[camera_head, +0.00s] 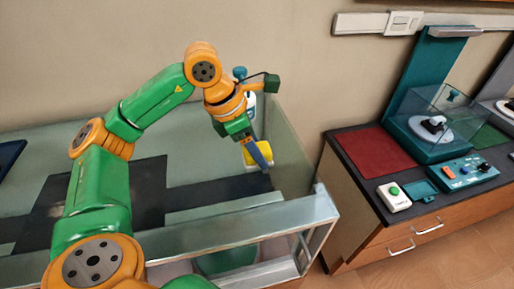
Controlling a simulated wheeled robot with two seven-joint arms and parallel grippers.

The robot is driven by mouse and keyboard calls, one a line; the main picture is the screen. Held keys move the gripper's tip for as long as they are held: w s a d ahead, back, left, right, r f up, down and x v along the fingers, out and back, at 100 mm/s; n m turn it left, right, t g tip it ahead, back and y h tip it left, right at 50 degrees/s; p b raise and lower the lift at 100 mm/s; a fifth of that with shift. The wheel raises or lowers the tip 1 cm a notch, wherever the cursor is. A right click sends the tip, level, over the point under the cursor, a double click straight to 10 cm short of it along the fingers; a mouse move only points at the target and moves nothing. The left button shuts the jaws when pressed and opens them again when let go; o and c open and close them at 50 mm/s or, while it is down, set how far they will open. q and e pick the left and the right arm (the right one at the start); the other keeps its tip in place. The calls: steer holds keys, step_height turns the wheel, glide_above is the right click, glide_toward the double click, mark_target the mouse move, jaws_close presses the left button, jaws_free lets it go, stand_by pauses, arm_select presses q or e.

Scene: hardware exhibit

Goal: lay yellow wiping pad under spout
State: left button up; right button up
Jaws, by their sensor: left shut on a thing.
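The yellow wiping pad (253,158) is in my left gripper (259,154), at the right end of the long greenish trough. The gripper points down and is shut on the pad, and a blue-grey finger covers part of it. I cannot tell whether the pad touches the surface below. No spout can be made out clearly; the arm's wrist covers part of the wall side behind the gripper. My right gripper is not in view.
The trough's pale front rail (235,225) runs below the gripper, with a clear side panel at right. A counter (350,165) stands further right with a red mat (374,150), a clear display case (440,115), a white button box (394,196) and a teal control box (462,172).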

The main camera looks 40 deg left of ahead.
arm_select(q)
steer(key=shift+f, duration=0.2)
steer(key=o, duration=1.3)
steer(key=shift+r, duration=0.1)
steer(key=shift+o, duration=0.2)
